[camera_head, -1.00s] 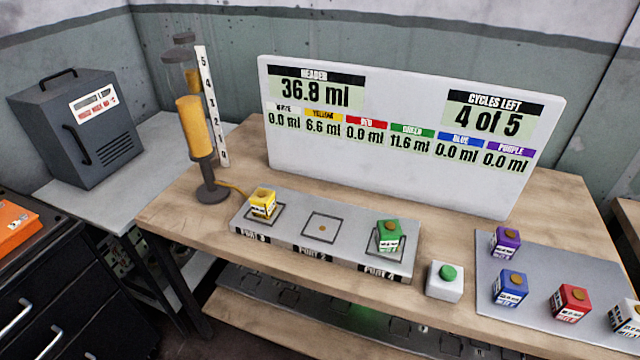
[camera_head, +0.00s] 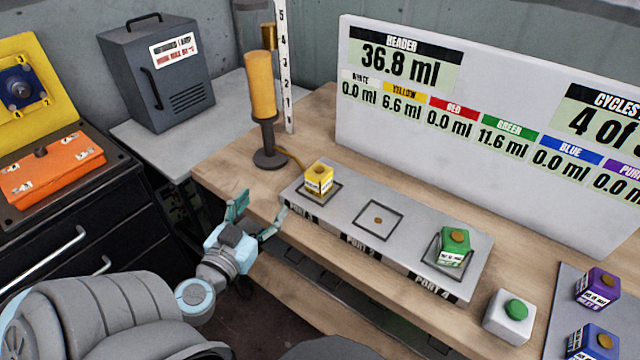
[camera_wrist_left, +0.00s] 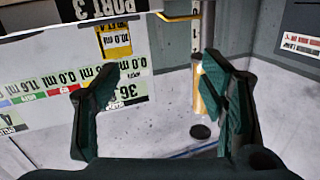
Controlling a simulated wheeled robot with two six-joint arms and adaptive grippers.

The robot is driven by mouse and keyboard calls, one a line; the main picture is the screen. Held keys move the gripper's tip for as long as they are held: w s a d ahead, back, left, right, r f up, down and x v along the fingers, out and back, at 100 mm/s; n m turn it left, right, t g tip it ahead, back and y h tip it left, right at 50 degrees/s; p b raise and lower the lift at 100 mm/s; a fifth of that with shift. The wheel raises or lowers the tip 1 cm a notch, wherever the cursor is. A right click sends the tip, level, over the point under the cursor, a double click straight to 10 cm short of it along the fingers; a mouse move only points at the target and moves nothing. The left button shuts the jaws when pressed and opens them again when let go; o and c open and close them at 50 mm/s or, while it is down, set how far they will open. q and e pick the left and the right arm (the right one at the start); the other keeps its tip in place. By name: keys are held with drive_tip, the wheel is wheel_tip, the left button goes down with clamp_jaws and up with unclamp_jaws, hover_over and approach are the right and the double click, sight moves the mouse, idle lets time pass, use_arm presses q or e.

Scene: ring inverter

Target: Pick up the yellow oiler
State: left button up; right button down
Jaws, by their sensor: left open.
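The yellow oiler (camera_head: 319,180) is a small yellow cube with a label and a brown top. It stands upright on the left pad of the grey port block (camera_head: 330,230), at Port 3. My left gripper (camera_head: 258,210) is open and empty, in front and to the left of the oiler at the table's front edge, apart from it. In the left wrist view, which looks upside down, the yellow oiler (camera_wrist_left: 116,42) shows between and beyond the two open dark green fingers, nearer the left one. My right gripper is not in view.
A green oiler (camera_head: 454,246) sits on the right pad; the middle pad is empty. A yellow cylinder on a stand (camera_head: 262,90) rises behind the yellow oiler. A display board (camera_head: 480,110) stands behind the block. A green button box (camera_head: 512,315) is at the right.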

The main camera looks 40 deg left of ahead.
sight(319, 170)
use_arm(q)
drive_tip(key=w+d+h, duration=0.1)
drive_tip(key=w+d+r+m+t+h, duration=0.1)
drive_tip(key=h, duration=0.1)
drive_tip(key=w+d+m+h, duration=0.1)
drive_tip(key=d, duration=0.1)
drive_tip(key=shift+r+h+b, duration=0.3)
drive_tip(key=shift+h+b, duration=0.05)
drive_tip(key=shift+h, duration=0.05)
drive_tip(key=w, duration=0.2)
drive_tip(key=w+b, duration=0.1)
drive_tip(key=w, duration=0.5)
drive_tip(key=shift+w+a, duration=0.1)
drive_tip(key=shift+a, duration=0.15)
drive_tip(key=w, duration=0.2)
drive_tip(key=w+p, duration=0.1)
drive_tip(key=w, duration=0.1)
drive_tip(key=shift+w+a, duration=0.1)
drive_tip(key=shift+a, duration=0.3)
drive_tip(key=shift+w+d+f, duration=0.1)
drive_tip(key=shift+w+f, duration=0.15)
drive_tip(key=shift+f, duration=0.05)
drive_tip(key=shift+s, duration=0.1)
drive_tip(key=c, duration=1.3)
drive_tip(key=shift+r, duration=0.1)
